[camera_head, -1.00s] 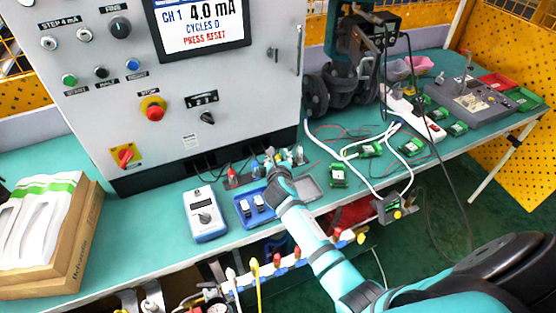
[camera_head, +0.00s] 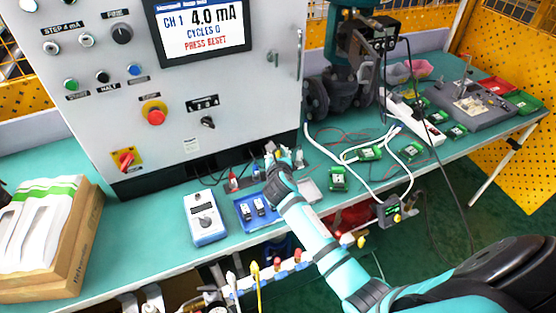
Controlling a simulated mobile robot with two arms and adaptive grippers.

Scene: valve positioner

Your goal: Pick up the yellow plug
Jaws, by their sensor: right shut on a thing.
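My right gripper (camera_head: 279,158) is at the foot of the grey control cabinet, just behind the blue tray, with its arm reaching in from the lower right. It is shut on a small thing. A bit of yellow, the yellow plug (camera_head: 269,156), shows at its fingertips; most of it is hidden by the fingers. A red plug (camera_head: 233,181) stands to the left of the gripper, and a grey-white plug (camera_head: 299,158) is close on its right. My left gripper is not in view.
The blue tray (camera_head: 243,216) holds small dark-and-white modules. A handheld meter (camera_head: 205,217) lies left of it. The cabinet (camera_head: 225,90) rises close behind. Several green modules, white cables and a power strip lie to the right. A cardboard box (camera_head: 75,255) stands at left.

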